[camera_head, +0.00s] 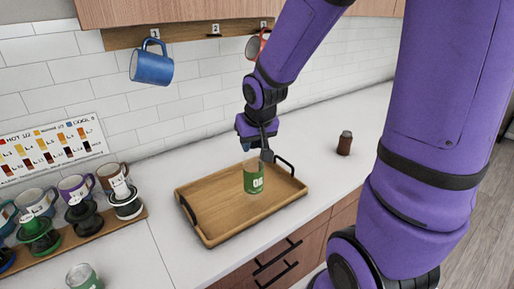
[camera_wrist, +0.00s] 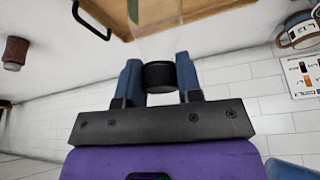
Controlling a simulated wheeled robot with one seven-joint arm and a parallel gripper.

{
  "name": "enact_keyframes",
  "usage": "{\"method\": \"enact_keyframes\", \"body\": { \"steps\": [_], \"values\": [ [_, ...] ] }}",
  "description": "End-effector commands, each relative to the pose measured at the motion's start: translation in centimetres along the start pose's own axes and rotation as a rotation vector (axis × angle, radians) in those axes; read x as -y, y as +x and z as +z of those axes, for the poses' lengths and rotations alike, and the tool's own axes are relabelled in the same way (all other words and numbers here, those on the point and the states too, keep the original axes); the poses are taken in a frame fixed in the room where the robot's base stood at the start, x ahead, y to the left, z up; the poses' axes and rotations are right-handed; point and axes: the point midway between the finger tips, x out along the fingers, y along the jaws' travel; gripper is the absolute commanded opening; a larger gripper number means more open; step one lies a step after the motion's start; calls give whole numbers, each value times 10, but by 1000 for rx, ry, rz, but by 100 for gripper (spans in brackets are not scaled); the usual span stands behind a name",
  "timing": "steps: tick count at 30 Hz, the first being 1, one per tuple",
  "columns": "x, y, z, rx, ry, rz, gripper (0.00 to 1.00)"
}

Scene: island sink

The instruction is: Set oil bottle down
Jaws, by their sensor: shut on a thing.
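The oil bottle (camera_head: 254,180) is clear with a green label and is upright over the middle of the wooden tray (camera_head: 215,232). I cannot tell whether its base touches the tray. My gripper (camera_head: 256,148) is above the bottle, shut on its top. In the wrist view, my gripper's blue fingers (camera_wrist: 158,72) sit on both sides of the bottle's black cap (camera_wrist: 160,77). The bottle's clear body is faint behind the cap, and the tray (camera_wrist: 205,10) shows beyond.
A small brown bottle (camera_head: 345,143) stands on the counter right of the tray. Several mugs and drippers stand on a wooden board (camera_head: 70,240) at left. A green-labelled container (camera_head: 82,277) is at the front left. A blue mug (camera_head: 151,65) hangs above. Counter right of the tray is mostly clear.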

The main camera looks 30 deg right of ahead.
Motion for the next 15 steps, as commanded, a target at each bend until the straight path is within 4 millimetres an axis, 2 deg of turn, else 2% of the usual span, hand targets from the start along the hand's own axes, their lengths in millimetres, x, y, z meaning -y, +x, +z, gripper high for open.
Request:
{"method": "enact_keyframes", "body": {
  "steps": [15],
  "values": [
    [-72, 40, -72, -2, 5, 1, 0]
  ]
}}
